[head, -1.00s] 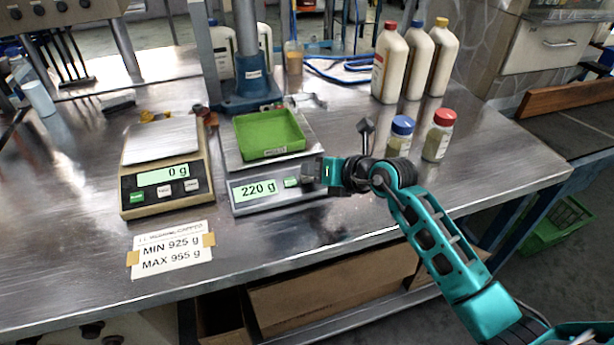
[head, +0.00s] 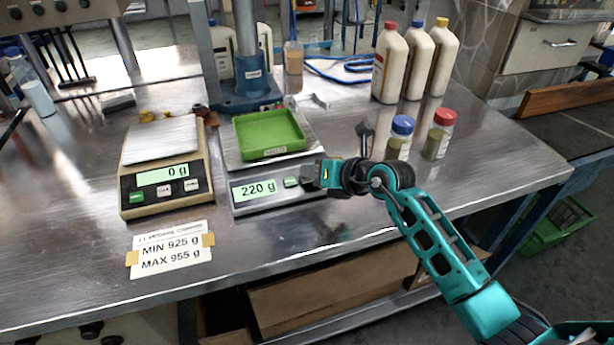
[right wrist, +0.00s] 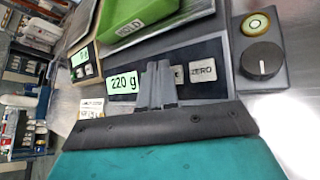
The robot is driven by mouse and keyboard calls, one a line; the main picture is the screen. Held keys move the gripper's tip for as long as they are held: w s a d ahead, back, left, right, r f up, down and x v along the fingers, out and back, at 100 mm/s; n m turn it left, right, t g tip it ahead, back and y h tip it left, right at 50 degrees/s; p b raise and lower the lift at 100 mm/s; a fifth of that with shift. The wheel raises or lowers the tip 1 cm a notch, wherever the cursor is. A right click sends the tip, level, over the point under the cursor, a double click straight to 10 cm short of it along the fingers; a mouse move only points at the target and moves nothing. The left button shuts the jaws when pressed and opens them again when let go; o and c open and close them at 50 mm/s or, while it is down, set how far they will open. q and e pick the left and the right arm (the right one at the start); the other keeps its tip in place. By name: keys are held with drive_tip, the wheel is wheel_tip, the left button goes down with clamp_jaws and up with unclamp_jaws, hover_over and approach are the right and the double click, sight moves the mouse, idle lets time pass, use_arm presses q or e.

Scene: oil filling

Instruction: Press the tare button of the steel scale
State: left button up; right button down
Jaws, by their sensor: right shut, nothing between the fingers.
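The steel scale (head: 240,207) stands at the middle front of the table, its display reading 220 g. A green tray (head: 268,136) sits on its pan. A green button (head: 291,181) shows right of the display; the buttons beyond it are hidden by my gripper in the head view. My right gripper (head: 309,175) is shut and empty at the button panel. In the right wrist view its fingertips (right wrist: 158,72) lie over the panel between the display (right wrist: 122,82) and the ZERO button (right wrist: 202,71), partly covering a button whose label ends in E. I cannot tell whether they touch.
A beige scale (head: 165,172) reading 0 g stands to the left, with a MIN 925 g, MAX 955 g card (head: 171,250) before it. A blue-capped jar (head: 399,142) and a red-capped jar (head: 438,138) stand behind my right arm. The front right of the table is clear.

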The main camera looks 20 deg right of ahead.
sight(315, 192)
drive_tip(key=shift+w+f, duration=0.1)
drive_tip(key=shift+f, duration=0.25)
idle(0.4)
drive_tip(key=shift+r, duration=0.1)
drive_tip(key=shift+s+r+p, duration=0.25)
drive_tip(key=shift+r+p, duration=0.45)
drive_tip(key=shift+p, duration=0.3)
drive_tip(key=r+p, duration=0.2)
drive_tip(key=p, duration=0.1)
drive_tip(key=shift+s+r, duration=0.3)
drive_tip(key=shift+s, duration=0.1)
drive_tip(key=shift+s+r, duration=0.25)
drive_tip(key=shift+r, duration=0.3)
drive_tip(key=shift+s+r, duration=0.2)
drive_tip(key=shift+r, duration=0.3)
